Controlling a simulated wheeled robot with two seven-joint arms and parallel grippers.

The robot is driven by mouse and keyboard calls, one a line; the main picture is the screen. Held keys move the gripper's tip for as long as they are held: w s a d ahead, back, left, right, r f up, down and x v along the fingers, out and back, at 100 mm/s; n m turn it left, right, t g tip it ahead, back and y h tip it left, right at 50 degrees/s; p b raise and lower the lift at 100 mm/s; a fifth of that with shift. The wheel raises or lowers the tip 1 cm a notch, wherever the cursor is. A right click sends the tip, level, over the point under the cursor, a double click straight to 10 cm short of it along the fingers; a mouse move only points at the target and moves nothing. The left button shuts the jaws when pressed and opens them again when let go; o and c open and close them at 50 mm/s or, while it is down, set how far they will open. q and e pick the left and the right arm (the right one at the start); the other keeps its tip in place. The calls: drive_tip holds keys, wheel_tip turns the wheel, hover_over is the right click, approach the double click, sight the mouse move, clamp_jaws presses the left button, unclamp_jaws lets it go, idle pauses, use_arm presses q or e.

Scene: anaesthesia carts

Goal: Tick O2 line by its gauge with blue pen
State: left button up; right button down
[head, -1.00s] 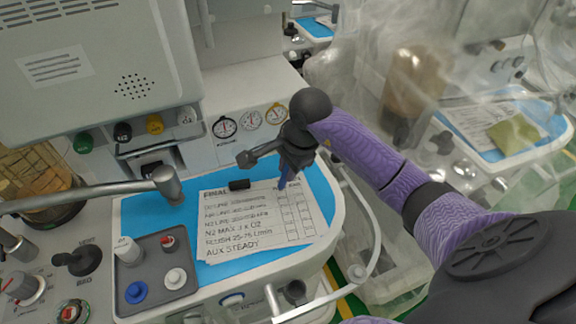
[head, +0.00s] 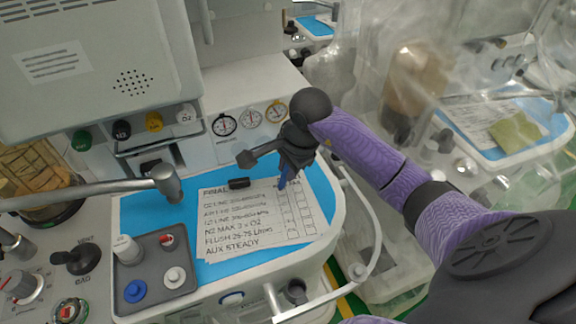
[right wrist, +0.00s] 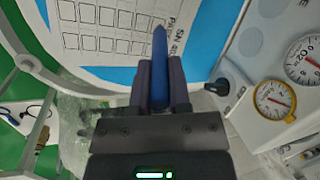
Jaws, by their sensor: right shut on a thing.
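My right gripper (head: 287,163) is shut on a blue pen (head: 283,180), which also shows in the right wrist view (right wrist: 159,65). The pen points down at the box columns near the top of a white checklist sheet (head: 225,243). In the right wrist view its tip overlaps the end of the box rows on the sheet (right wrist: 130,65); I cannot tell whether it touches. The printed lines are small; the O2 line is near the top. The O2 gauge (right wrist: 301,58) shows in the right wrist view, with a yellow-rimmed gauge (right wrist: 273,99) beside it. My left gripper is out of view.
A grey tray (head: 150,292) with several knobs stands left. Gauges (head: 250,118) line the panel behind. A metal arm (head: 90,195) reaches over the mat's left side.

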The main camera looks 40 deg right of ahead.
drive_tip(key=shift+f, duration=0.3)
drive_tip(key=shift+s+d+b, duration=0.15)
drive_tip(key=shift+d+b, duration=0.25)
drive_tip(key=shift+d, duration=0.05)
idle(0.8)
drive_tip(key=p+v, duration=0.1)
drive_tip(key=v, duration=0.1)
drive_tip(key=w+p+v, duration=0.1)
drive_tip(key=p+v, duration=0.3)
drive_tip(key=v, duration=0.1)
drive_tip(key=shift+w+a+r, duration=0.2)
drive_tip(key=shift+w+a, duration=0.05)
